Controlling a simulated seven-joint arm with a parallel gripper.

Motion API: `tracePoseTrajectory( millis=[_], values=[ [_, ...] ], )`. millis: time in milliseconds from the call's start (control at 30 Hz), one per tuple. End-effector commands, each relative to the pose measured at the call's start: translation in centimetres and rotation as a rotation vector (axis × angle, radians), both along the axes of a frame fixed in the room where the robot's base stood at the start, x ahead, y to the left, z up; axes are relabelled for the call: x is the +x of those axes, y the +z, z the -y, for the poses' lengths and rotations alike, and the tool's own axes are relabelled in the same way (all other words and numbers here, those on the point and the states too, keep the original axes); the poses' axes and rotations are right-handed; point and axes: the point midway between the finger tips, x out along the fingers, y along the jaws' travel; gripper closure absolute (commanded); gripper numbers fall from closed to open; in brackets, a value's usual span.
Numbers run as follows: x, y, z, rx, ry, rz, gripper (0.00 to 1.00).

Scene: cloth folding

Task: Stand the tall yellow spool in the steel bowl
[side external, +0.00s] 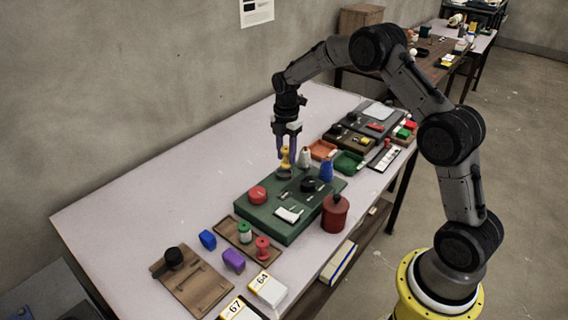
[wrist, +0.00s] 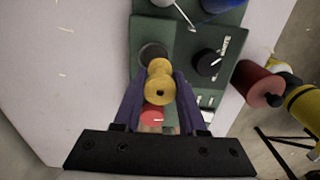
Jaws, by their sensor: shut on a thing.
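The tall yellow spool (side external: 286,160) is upright between the purple fingers of my gripper (side external: 288,148), which is shut on it. In the wrist view the spool (wrist: 160,80) shows end-on between the two fingers (wrist: 158,92). The steel bowl (side external: 285,174) is at the far left part of the green board (side external: 262,222), right below the spool in the side view. In the wrist view the bowl's dark round opening (wrist: 152,49) lies just beyond the spool, partly hidden by it. I cannot tell whether the spool's foot is inside the rim or above it.
A red round cushion (side external: 257,194), a black round piece (side external: 308,184) and a white card (side external: 289,214) lie on the board. A white cone (side external: 304,157) and a blue spool (side external: 326,171) stand close right of the bowl. The table left of the board is clear.

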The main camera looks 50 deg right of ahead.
Motion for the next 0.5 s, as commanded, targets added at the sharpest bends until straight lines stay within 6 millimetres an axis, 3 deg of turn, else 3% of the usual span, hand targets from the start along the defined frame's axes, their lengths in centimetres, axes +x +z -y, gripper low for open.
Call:
tracePoseTrajectory(
  millis=[233,500],
  values=[
    [1.0,-1.3,0.2,0.0,0.0,0.0,1.0],
    [1.0,-4.3,0.2,0.0,0.0,0.001,1.0]
  ],
)
